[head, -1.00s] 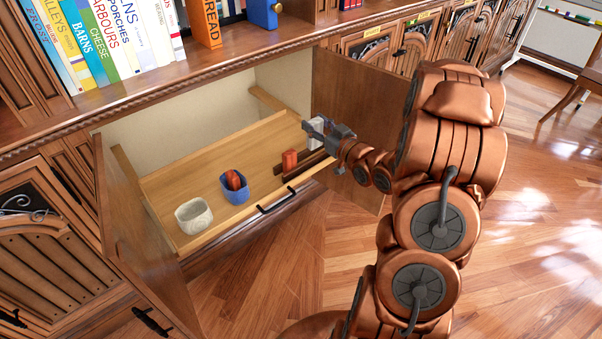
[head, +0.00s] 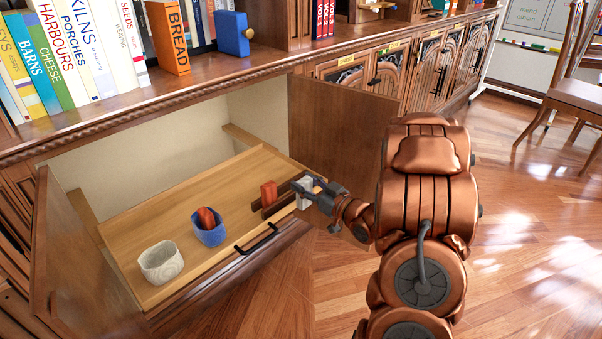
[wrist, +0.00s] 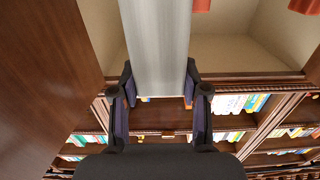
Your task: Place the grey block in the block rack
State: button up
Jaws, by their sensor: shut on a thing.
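My gripper (head: 311,187) is shut on the grey block (head: 305,195). The block looks pale and upright in the head view; in the wrist view it is a long grey face (wrist: 155,45) between the two fingers. The dark brown block rack (head: 284,206) lies at the right end of the pull-out wooden tray, with a red-orange block (head: 269,193) standing at it. The grey block is to the right of the red-orange block, at the rack's right end. My gripper partly hides that end, and I cannot tell whether the block touches the rack.
The wooden tray (head: 170,220) also holds a blue cup (head: 209,235) with a red-orange thing in it and a whitish cup (head: 161,263). A black handle (head: 257,239) is on its front. Open cabinet doors stand left (head: 75,255) and right (head: 340,130).

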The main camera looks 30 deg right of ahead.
jog(key=shift+w+d, duration=0.2)
jog(key=shift+w, duration=0.35)
jog(key=shift+w+d+f+b, duration=0.85)
jog(key=shift+w+d, duration=0.25)
jog(key=shift+w, duration=0.8)
jog(key=shift+w+d+f+b, duration=0.7)
jog(key=shift+w+d+b, duration=0.35)
jog(key=shift+w, duration=0.8)
jog(key=shift+w+d+f+b, duration=0.8)
jog(key=shift+w+d, duration=0.3)
jog(key=shift+w, duration=0.8)
jog(key=shift+f, duration=0.1)
jog(key=o, duration=1.2)
jog(key=shift+o, duration=0.2)
jog(key=shift+s+r, duration=0.1)
jog(key=shift+r, duration=0.1)
jog(key=p+v, duration=0.3)
jog(key=v, duration=0.8)
jog(key=shift+s+d, duration=0.2)
jog(key=shift+s, duration=0.2)
